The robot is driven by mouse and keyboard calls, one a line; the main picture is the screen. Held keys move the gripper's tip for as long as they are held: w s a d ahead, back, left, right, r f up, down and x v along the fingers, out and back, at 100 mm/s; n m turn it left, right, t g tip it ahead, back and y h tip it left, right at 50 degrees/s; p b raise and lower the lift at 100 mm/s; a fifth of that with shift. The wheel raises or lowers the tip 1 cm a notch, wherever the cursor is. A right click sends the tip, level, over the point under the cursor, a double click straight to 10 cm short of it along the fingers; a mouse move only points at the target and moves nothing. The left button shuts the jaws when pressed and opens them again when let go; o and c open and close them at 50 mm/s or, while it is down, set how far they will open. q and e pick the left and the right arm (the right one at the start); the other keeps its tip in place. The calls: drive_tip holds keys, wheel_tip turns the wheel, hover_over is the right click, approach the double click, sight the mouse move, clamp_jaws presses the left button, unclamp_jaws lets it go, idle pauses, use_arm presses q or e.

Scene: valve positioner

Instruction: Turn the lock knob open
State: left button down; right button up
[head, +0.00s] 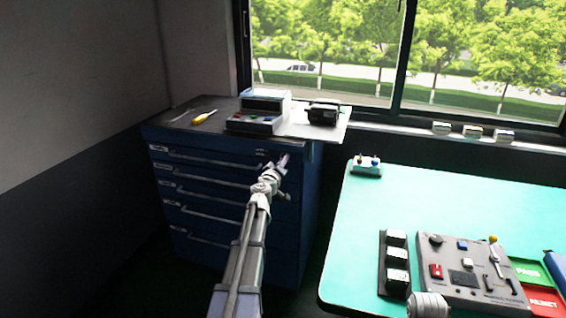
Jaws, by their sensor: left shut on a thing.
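A blue drawer cabinet (305,225) stands against the wall at left centre in the head view, with several drawers and long pale handles. My left gripper (280,166) is at the upper right of its front, by the top drawers. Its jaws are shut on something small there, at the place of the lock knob. The knob itself is hidden behind the fingers, so how far it is turned cannot be told. The drawers look closed. My right gripper is out of view; only a pale part of my right arm shows at the bottom edge.
On the cabinet top are a grey device (258,112), a black device (323,114) and a yellow-handled tool (203,118). A green-topped table (365,220) at right holds a control box (462,272), a black rack (383,262) and signs. Dark floor separates table and cabinet.

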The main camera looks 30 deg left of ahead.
use_arm(q)
drive_tip(key=c, duration=1)
unclamp_jaws()
drive_tip(key=shift+o, duration=0.2)
drive_tip(key=shift+s, duration=0.15)
drive_tip(key=v, duration=0.7)
drive_tip(key=shift+s, duration=0.3)
drive_tip(key=shift+d+f, duration=0.1)
